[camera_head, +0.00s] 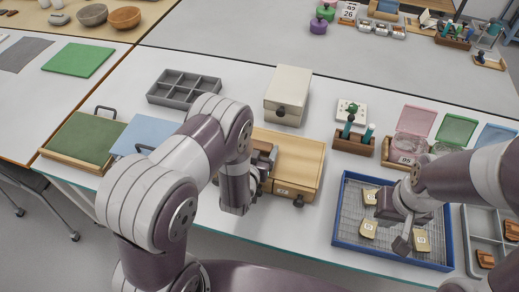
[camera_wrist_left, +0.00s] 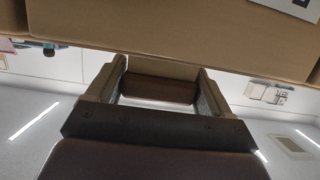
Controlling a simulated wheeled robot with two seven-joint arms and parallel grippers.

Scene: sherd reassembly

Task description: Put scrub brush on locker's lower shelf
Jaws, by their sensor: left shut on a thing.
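A tan wooden box with a label and a dark knob, apparently the locker (camera_head: 300,158), stands at the middle of the table. My left gripper (camera_head: 263,168) is at its left side, partly hidden by my own arm. In the left wrist view the jaws (camera_wrist_left: 156,82) are shut on a block with a tan top and dark brown lower part, apparently the scrub brush (camera_wrist_left: 158,90). A tan panel of the locker (camera_wrist_left: 190,45) crosses that view just beyond the fingertips. The shelves inside are not clear. My right gripper (camera_head: 408,238) hangs over a blue-rimmed tray; its jaw opening is unclear.
The blue tray (camera_head: 338,215) holds several tan labelled pieces. A white box (camera_head: 289,88) stands behind the locker, and a grey compartment tray (camera_head: 183,88) behind left. A wooden rack with teal-topped items (camera_head: 353,142) stands to the right. Green and blue panels lie left.

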